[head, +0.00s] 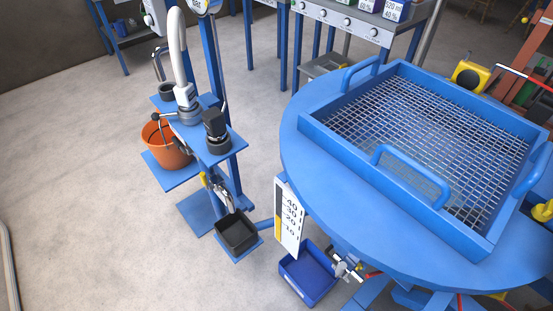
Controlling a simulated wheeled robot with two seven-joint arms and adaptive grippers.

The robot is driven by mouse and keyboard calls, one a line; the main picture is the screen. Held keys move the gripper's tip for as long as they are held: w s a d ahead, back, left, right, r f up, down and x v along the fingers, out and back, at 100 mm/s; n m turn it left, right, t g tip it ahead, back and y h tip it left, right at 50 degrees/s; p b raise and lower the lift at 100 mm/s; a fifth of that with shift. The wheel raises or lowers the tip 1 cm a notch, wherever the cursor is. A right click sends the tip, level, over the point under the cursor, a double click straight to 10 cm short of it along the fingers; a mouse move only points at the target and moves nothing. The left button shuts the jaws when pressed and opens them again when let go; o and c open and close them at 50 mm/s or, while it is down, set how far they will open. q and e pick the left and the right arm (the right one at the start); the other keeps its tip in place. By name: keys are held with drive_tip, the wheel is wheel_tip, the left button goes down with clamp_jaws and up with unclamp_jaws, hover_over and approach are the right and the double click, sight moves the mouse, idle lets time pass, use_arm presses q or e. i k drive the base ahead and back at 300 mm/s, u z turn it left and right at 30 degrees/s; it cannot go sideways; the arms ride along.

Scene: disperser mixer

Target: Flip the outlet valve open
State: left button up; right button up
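A metal valve (345,266) sits under the near left edge of the large round blue vessel top (330,190), above a blue bin (308,277). A small red part (372,274) shows at its right side; the rim hides some of it, and I cannot tell its lever position. A second metal fitting with a yellow part (222,194) is on the blue stand to the left, above a black tray (237,233). I cannot tell from the picture which is the outlet valve. Neither of my grippers is in view.
A square blue frame with wire mesh (415,135) and handles lies on the vessel top. A level scale (289,216) hangs at its left edge. An orange bucket (165,146) stands on the stand's low shelf. The floor at the left is clear.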

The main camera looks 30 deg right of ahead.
sight(179, 145)
drive_tip(key=u, duration=1.5)
drive_tip(key=k, duration=0.4)
drive_tip(key=z, duration=0.55)
